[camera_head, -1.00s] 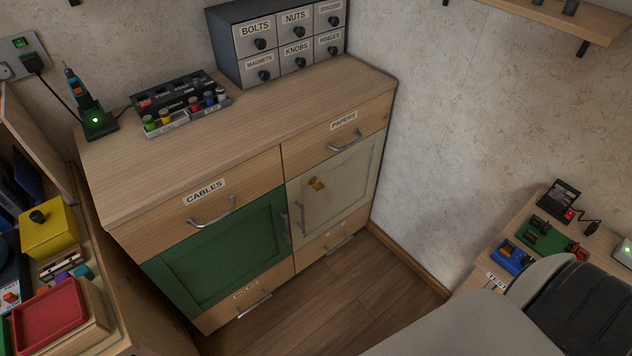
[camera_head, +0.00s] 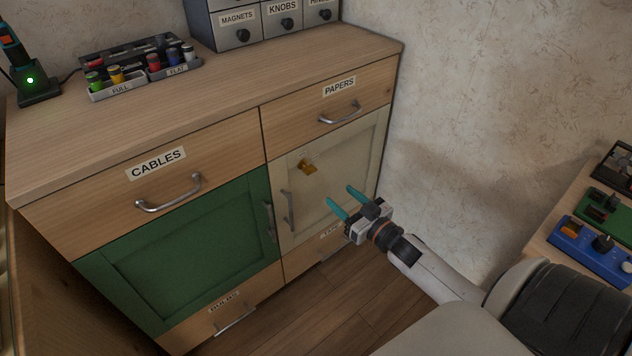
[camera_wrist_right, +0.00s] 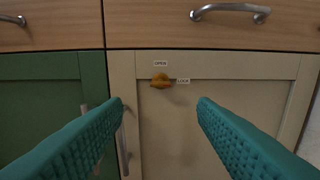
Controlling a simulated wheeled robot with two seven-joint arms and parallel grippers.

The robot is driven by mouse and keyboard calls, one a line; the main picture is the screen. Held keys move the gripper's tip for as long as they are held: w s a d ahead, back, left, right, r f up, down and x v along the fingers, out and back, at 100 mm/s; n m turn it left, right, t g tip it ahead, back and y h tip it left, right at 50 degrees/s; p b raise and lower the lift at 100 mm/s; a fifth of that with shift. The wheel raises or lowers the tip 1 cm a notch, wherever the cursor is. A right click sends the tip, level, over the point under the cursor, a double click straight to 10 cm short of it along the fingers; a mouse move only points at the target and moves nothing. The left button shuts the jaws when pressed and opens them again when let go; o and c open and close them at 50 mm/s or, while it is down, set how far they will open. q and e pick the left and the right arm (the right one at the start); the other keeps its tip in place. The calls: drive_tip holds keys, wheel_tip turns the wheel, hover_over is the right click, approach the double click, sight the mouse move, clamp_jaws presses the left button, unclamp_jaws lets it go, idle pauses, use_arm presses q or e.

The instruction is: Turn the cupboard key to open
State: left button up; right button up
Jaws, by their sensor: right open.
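The cream cupboard door (camera_head: 338,180) is closed, below the PAPERS drawer. A brass-coloured key (camera_head: 307,167) sits near its upper left, and in the right wrist view the key (camera_wrist_right: 160,81) lies roughly level, its narrow end toward the LOCK label (camera_wrist_right: 183,81). The OPEN label (camera_wrist_right: 161,63) is above it. My right gripper (camera_head: 346,201) has teal fingers apart and empty, in front of the door, to the right of and below the key in the head view. In the wrist view the key shows between the fingers, farther off. My left gripper is not in view.
A metal handle (camera_head: 288,211) stands upright on the cream door's left side, beside the green door (camera_head: 185,255) and its handle. The PAPERS drawer handle (camera_head: 340,113) sticks out above. A side table (camera_head: 564,215) with small devices stands at the right.

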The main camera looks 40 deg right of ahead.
drive_tip(key=b, duration=0.2)
approach(308, 168)
drive_tip(key=w, duration=0.4)
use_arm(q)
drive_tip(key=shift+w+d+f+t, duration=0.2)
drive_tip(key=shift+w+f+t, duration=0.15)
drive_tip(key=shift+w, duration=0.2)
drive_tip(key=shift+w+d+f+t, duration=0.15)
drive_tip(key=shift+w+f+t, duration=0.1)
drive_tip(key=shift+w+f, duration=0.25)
use_arm(e)
drive_tip(key=w, duration=0.2)
drive_tip(key=shift+w+a+f, duration=0.1)
drive_tip(key=shift+w+a, duration=0.2)
drive_tip(key=shift+w, duration=0.1)
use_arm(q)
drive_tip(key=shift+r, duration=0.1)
